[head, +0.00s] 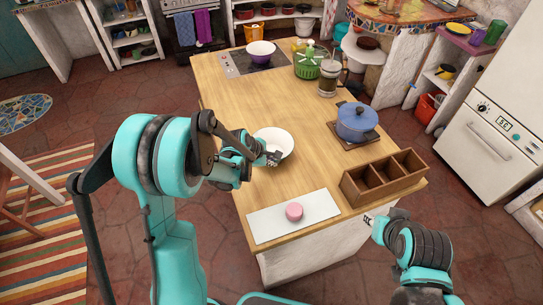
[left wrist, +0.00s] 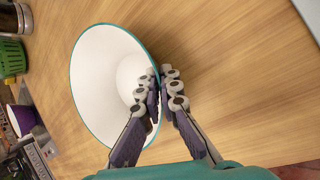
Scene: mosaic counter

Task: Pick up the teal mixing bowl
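The teal mixing bowl (head: 280,139) has a white inside and sits on the wooden counter in the head view. In the left wrist view the bowl (left wrist: 100,75) shows its thin teal rim. My left gripper (left wrist: 160,76) has one finger inside the bowl and one outside. The fingers are close together with the rim between them, so it looks shut on the rim. In the head view this gripper (head: 272,158) is at the bowl's front edge. My right gripper (head: 369,219) is by the counter's front right edge, away from the bowl; its finger gap is too small to judge.
A white board (head: 265,222) with a pink round item (head: 294,211) lies in front. A wooden divided box (head: 357,196) and a blue pot (head: 356,130) stand to the right. A green basket (head: 308,68), a French press (head: 328,83) and a purple bowl (head: 260,58) are farther back.

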